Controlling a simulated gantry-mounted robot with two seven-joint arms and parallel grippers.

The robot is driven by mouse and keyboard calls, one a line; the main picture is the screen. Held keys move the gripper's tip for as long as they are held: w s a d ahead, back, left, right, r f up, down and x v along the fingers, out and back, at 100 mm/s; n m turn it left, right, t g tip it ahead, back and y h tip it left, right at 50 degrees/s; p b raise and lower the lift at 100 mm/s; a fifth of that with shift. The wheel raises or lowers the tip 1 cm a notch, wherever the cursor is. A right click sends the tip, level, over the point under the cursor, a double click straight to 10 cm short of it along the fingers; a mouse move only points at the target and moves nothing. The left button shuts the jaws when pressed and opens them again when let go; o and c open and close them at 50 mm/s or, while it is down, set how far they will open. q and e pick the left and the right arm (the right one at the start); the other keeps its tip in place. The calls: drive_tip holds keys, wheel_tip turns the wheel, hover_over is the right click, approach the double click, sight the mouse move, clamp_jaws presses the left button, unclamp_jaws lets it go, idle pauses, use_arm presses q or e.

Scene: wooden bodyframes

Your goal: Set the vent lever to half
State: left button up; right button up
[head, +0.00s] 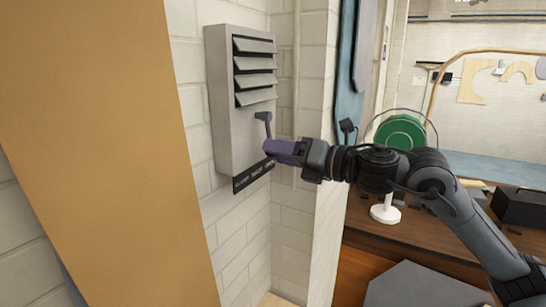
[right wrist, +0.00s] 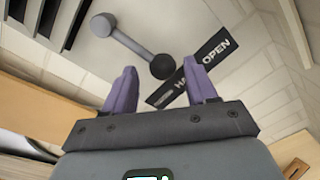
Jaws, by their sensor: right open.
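The grey metal vent box (head: 226,110) with slanted louvers hangs on the white brick wall in the head view. Its grey lever (head: 267,128) hangs down from a pivot below the louvers; its lower end is hidden by my right gripper (head: 272,149). In the right wrist view the lever (right wrist: 133,45) runs from a round pivot to a dark ball knob (right wrist: 163,66). The knob appears between the two open purple fingertips (right wrist: 162,76); I cannot tell whether they touch it. A black label (head: 254,176) below carries position words; "OPEN" reads clearly in the wrist view. My left gripper is not in view.
A tan wooden panel (head: 110,150) stands close at the left. A thin pipe (head: 297,90) runs down the wall right of the vent. A green disc on a white stand (head: 400,132) and a dark box (head: 522,208) are on the wooden bench at the right.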

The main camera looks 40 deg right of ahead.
drive_tip(key=b+v, duration=0.5)
drive_tip(key=v, duration=0.3)
drive_tip(key=shift+b, duration=0.4)
drive_tip(key=shift+c, duration=0.2)
